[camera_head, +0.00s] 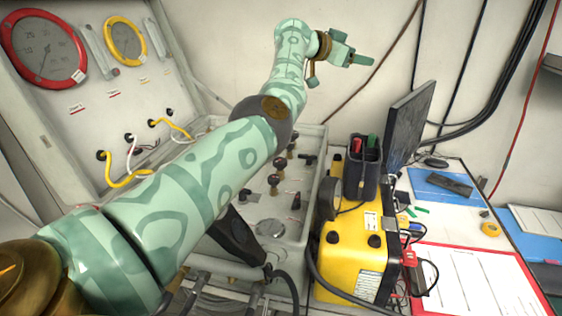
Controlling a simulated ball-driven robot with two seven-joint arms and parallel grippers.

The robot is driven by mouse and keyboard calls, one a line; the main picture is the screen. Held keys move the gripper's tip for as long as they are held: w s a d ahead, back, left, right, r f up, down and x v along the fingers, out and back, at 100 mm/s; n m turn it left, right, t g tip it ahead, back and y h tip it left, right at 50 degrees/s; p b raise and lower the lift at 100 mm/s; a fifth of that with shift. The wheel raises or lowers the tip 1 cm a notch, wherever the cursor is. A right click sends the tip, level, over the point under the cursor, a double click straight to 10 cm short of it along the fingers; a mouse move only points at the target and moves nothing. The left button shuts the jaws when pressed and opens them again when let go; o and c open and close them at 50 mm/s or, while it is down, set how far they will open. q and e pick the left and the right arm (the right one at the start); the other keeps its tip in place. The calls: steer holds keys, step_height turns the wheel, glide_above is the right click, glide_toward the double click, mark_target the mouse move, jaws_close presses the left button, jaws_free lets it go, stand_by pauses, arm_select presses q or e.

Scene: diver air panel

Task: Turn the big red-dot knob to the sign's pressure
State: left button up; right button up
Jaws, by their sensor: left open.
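My left arm crosses the view from the lower left, and its green left gripper (357,50) is open and empty, raised in front of the back wall. It is well above and apart from the grey control panel (316,160). Several small dark knobs (273,181) stand on that panel, partly hidden by my arm. I cannot make out a red dot on any knob. A red-rimmed gauge (43,48) and a yellow-rimmed gauge (125,41) are on the upright panel at left. I cannot pick out a pressure sign. My right gripper is not in view.
A yellow case (350,255) stands right of the panel, with a dark pen holder (362,168) at its back. A monitor (410,120) and a red-bordered sheet (470,285) are on the right desk. Yellow and white hoses (125,181) hang at left.

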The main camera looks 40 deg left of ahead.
arm_select(q)
steer(key=s+a+r+n+t+y+b, duration=0.1)
steer(key=a+r+n+t+y, duration=0.3)
steer(key=r+n+y, duration=0.25)
steer(key=s+a+r+n+t+y, duration=0.1)
steer(key=a+r+n+t+y, duration=0.3)
steer(key=r+n, duration=0.35)
steer(key=s+a+n+g+y, duration=0.65)
steer(key=n+y, duration=0.55)
steer(key=n, duration=0.2)
steer(key=s+a+f+n+g+b, duration=0.1)
steer(key=s+a+f+n+g, duration=0.3)
steer(key=s+f+n+g, duration=0.85)
steer(key=n+h, duration=1)
steer(key=h, duration=0.5)
glide_toward(280, 161)
steer(key=shift+m+y, duration=0.25)
steer(key=b+x, duration=0.2)
steer(key=x, duration=0.2)
steer(key=b+x, duration=0.3)
steer(key=x, duration=0.1)
steer(key=shift+w+d+f, duration=0.1)
steer(key=shift+w+f, duration=0.05)
steer(key=shift+f, duration=0.2)
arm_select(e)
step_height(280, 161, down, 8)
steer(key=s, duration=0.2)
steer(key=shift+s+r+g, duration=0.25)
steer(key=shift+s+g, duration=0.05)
